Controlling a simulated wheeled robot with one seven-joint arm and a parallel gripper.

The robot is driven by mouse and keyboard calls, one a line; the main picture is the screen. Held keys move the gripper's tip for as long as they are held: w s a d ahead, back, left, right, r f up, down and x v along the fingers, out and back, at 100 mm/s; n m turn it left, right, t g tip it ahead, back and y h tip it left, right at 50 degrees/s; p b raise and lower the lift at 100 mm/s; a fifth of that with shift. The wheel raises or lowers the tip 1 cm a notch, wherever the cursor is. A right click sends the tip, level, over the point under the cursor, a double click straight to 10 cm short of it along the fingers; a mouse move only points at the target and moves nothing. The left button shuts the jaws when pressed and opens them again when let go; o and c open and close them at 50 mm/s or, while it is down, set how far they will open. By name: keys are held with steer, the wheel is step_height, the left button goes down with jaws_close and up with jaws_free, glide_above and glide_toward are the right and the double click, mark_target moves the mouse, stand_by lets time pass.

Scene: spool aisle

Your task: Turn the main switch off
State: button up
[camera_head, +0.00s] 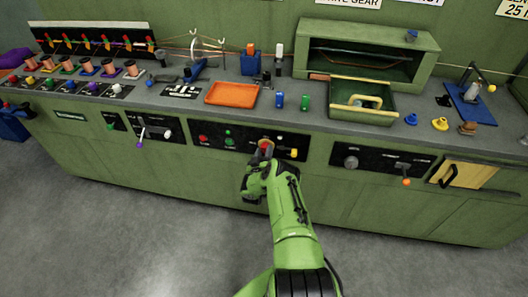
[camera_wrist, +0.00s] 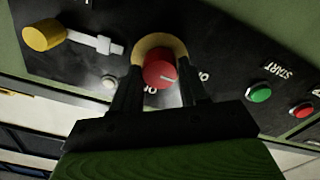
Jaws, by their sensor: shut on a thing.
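The main switch is a red rotary knob (camera_wrist: 160,74) on a yellow round plate (camera_wrist: 152,46), set in a black panel. It shows small in the head view (camera_head: 266,145) at the front of the green bench. My gripper (camera_head: 261,151) is at the panel, and its two dark fingers stand either side of the red knob in the wrist view, shut on it. A short white mark on the knob's face points right in the wrist view. The labels beside the knob are partly hidden by the fingers and cannot be fully read.
In the wrist view, a yellow-ended lever (camera_wrist: 42,37) is left of the knob, and a green START button (camera_wrist: 260,93) and a red button (camera_wrist: 302,109) are to the right. An orange tray (camera_head: 232,94) and a green bin (camera_head: 362,112) stand on the bench above. The floor in front is clear.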

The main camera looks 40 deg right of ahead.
steer(key=shift+f+n, duration=0.15)
steer(key=shift+n, duration=0.25)
steer(key=o, duration=1.1)
steer(key=shift+c, duration=0.2)
steer(key=p+v, duration=0.6)
steer(key=v, duration=1)
steer(key=shift+p, duration=0.3)
